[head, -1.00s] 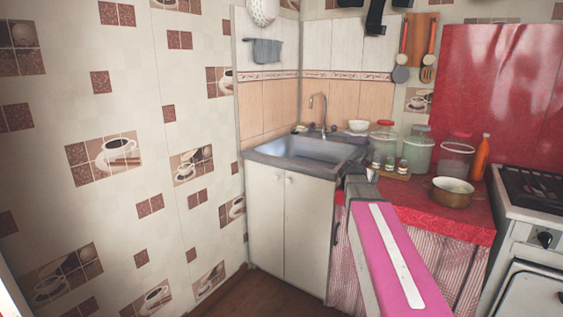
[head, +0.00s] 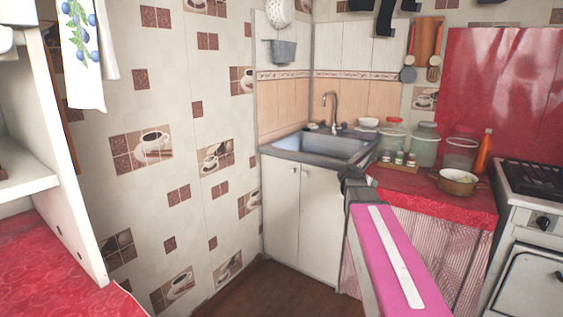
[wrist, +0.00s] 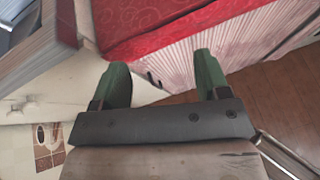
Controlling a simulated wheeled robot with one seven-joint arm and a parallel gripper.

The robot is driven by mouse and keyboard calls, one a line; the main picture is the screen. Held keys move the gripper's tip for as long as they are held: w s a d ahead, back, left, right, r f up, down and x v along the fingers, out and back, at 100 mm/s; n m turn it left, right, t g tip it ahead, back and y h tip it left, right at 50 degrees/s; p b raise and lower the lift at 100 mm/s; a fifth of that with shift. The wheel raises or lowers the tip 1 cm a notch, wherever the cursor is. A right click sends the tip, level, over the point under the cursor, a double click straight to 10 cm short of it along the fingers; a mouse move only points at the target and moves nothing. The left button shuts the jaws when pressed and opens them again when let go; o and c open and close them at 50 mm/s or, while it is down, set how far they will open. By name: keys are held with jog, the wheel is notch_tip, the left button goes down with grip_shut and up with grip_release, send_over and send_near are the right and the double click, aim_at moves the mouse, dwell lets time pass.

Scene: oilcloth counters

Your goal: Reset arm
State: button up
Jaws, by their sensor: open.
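My gripper (wrist: 163,82) shows in the wrist view with its two green fingers wide apart and nothing between them. Beyond the fingers are the red counter edge and the striped curtain below it. In the head view my pink arm reaches forward from the lower right, in front of the curtain. Its dark far end is near the corner between the sink cabinet (head: 300,220) and the red counter (head: 440,198). The fingers cannot be made out in the head view.
A metal sink (head: 320,147) is in the corner. Glass jars (head: 424,142), a brass pot (head: 457,183) and an orange bottle (head: 484,151) stand on the red counter. A white stove (head: 530,240) is at right. A white shelf unit (head: 60,170) stands at left. Brown floor (head: 265,290) is clear.

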jog(key=s+a+f+m+g+y, duration=0.4)
jog(key=s+a+f+m, duration=0.4)
jog(key=s+f+m, duration=0.4)
jog(key=s+a+f+m+g+y, duration=0.4)
jog(key=s+a+f+m, duration=0.4)
jog(key=s+f+m, duration=0.5)
jog(key=shift+s+f+g+y, duration=0.15)
jog(key=shift+f+g+y, duration=0.15)
jog(key=shift+f+g, duration=0.25)
